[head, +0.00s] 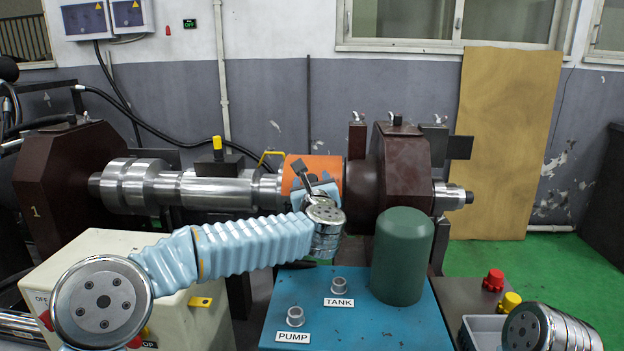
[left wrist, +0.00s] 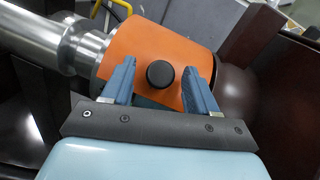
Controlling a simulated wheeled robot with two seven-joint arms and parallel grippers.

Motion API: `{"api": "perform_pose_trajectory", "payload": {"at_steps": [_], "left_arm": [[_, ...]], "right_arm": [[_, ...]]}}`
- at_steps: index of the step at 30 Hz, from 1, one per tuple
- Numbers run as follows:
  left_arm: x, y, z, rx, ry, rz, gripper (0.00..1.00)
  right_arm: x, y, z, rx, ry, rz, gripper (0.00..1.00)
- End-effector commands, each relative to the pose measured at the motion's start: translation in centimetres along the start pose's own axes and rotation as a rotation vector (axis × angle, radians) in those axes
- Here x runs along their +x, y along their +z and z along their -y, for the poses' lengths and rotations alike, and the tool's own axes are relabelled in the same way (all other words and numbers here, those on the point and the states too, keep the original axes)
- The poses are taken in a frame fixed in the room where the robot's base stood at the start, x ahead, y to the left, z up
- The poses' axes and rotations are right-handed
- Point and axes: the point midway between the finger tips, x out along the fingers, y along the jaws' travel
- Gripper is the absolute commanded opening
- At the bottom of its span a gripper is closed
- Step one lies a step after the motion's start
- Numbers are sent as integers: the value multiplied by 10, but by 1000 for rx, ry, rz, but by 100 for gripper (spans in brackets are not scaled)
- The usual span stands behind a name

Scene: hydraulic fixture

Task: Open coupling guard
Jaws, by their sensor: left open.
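The coupling guard (head: 328,167) is an orange cover around the steel shaft, beside the dark red housing. It looks closed. In the left wrist view the orange guard (left wrist: 138,43) fills the upper middle and carries a round black knob (left wrist: 160,74). My left gripper (head: 308,179) is in front of the guard. In the left wrist view its blue fingers (left wrist: 158,66) are open, one on each side of the knob, with gaps between. The knob is hidden behind the gripper in the head view. My right gripper is not in view.
A yellow handle (head: 270,157) stands just left of the guard. Below are a blue tank unit (head: 350,325) with two caps, a green cylinder (head: 402,257) and a beige control box (head: 100,245). Red (head: 493,280) and yellow (head: 509,302) knobs are at right.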

Motion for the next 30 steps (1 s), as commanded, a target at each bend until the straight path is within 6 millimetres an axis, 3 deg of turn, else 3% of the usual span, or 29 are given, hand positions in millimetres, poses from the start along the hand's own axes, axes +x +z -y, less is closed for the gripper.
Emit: {"api": "perform_pose_trajectory", "payload": {"at_steps": [8, 19, 30], "left_arm": [[1, -1, 0, 1, -1, 0, 55], [1, 0, 0, 1, -1, 0, 0], [3, 2, 1, 0, -1, 1, 0]], "right_arm": [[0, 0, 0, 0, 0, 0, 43], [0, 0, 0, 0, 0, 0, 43], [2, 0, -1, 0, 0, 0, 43]]}}
